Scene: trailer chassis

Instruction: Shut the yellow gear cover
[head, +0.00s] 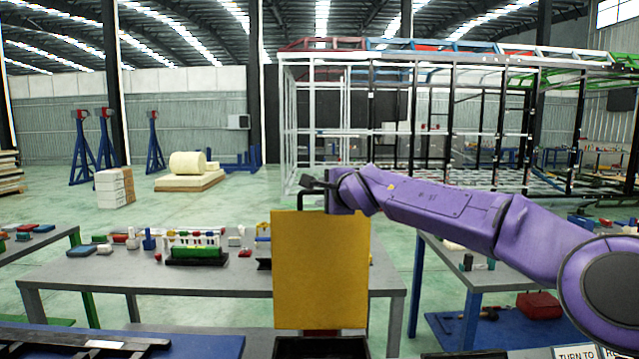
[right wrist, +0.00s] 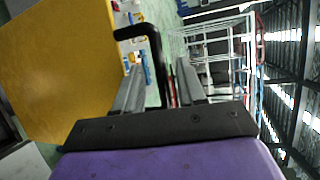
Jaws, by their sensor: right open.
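The yellow gear cover (head: 321,270) stands upright, its flat face toward me, in the middle of the head view. A black bent handle (head: 301,196) rises from its top edge. My right gripper (head: 318,186) is at that handle, its arm coming in from the right. In the right wrist view the yellow cover (right wrist: 55,65) fills the left side. The black handle (right wrist: 152,45) reaches between the two open grey fingers of my right gripper (right wrist: 160,82). I cannot tell whether a finger touches it. My left gripper is not in view.
Below the cover is a dark open-topped housing (head: 322,347). Behind it stands a grey worktable (head: 110,273) with a green rack (head: 197,254) and small parts. Another table (head: 450,262) is at right. A large metal frame (head: 430,120) stands farther back.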

